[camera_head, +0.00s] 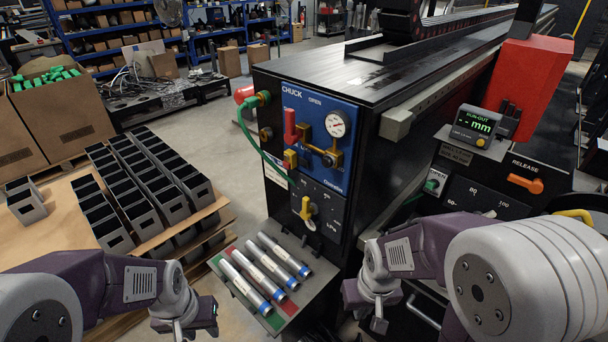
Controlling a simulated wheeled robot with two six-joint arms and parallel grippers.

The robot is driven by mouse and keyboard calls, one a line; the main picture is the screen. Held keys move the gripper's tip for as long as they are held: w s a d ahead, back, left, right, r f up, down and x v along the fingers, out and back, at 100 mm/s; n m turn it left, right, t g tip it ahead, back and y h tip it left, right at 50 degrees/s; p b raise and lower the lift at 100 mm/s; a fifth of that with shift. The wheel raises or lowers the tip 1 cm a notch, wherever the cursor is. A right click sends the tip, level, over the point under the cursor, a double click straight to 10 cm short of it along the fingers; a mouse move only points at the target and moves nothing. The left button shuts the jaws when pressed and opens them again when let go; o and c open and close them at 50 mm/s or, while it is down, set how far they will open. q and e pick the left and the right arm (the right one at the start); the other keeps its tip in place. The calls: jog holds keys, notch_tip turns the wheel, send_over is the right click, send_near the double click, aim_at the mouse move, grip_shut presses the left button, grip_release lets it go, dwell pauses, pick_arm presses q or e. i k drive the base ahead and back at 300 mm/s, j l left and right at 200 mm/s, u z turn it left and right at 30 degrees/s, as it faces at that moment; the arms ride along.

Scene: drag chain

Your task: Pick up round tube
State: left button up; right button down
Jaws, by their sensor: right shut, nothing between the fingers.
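Several round tubes (252,281) lie side by side on a sloping tray (318,283) at the front of the machine. They are silver with pale labels and blue bands near their lower ends. The tray has green and red patches under the tubes. My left gripper (180,329) is left of the tray and apart from the tubes; its fingers are partly cut off by the lower edge and their opening is unclear. My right gripper (378,324) is right of the tray, shut and empty.
The black machine with a blue CHUCK panel (318,130) rises behind the tray. A green hose (259,147) hangs on its left. Stacked black boxes (145,190) stand on a pallet at left. A run-out display (472,125) and an orange release lever (525,184) are at right.

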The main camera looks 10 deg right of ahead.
aim_at(269, 262)
jog(key=z, duration=2.45)
jog(key=u, duration=2.55)
jog(key=i+j+u, duration=0.45)
jog(key=i+j, duration=0.15)
